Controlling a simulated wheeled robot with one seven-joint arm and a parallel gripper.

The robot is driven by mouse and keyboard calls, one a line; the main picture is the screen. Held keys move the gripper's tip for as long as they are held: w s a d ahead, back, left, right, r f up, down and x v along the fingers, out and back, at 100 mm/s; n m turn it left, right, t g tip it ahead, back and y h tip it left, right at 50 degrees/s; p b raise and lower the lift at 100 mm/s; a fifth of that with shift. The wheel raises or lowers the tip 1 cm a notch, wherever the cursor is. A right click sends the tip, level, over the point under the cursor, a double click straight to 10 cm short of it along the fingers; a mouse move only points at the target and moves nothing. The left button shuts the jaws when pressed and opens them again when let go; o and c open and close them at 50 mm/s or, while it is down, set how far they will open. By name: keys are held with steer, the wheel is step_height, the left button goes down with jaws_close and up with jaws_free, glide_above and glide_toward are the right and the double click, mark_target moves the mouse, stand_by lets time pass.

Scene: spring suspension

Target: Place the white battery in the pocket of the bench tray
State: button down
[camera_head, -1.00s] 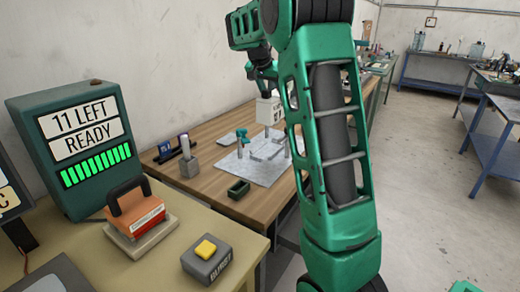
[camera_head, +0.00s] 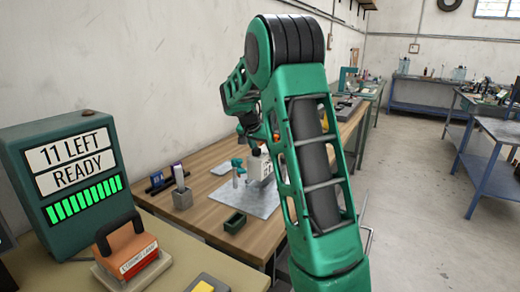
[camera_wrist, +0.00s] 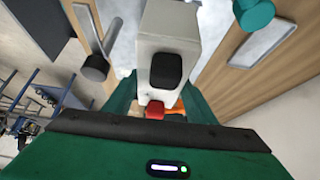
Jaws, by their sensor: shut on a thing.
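My gripper (camera_wrist: 160,104) is shut on the battery's near end. In the head view the battery is over a pale grey flat sheet (camera_head: 262,207); I cannot tell whether it touches. I cannot make out the tray's pocket. A small dark green open-topped tray (camera_head: 234,222) stands at the bench's front edge.
A teal clamp-like part (camera_head: 238,165) stands close left of the battery. A grey block holding an upright cylinder (camera_head: 182,188) and a dark blue holder (camera_head: 158,184) are farther left. A teal display box (camera_head: 70,185) reads "11 LEFT READY". Bare wood (camera_head: 208,212) shows between.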

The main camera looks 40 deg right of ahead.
mark_target(258, 148)
steer(key=shift+f, duration=1.75)
steer(key=c, duration=0.8)
jaws_free()
steer(key=shift+f, duration=0.15)
steer(key=shift+a, duration=0.1)
steer(key=v, duration=1.2)
steer(key=s+a+f+n+y, duration=0.2)
steer(key=s+a, duration=0.3)
steer(key=s, duration=0.7)
steer(key=s+a+f+n+g+y, duration=0.1)
steer(key=s+a, duration=0.4)
steer(key=s, duration=0.8)
steer(key=s+a+f+n+g+y, duration=0.1)
steer(key=s+a+f+n+y, duration=0.2)
steer(key=s, duration=1)
steer(key=a+f+n, duration=0.1)
steer(key=a+f, duration=0.1)
steer(key=a, duration=0.1)
steer(key=shift+f+n, duration=0.35)
steer(key=shift+n, duration=0.05)
steer(key=shift+s+a, duration=0.1)
steer(key=shift+a, duration=0.05)
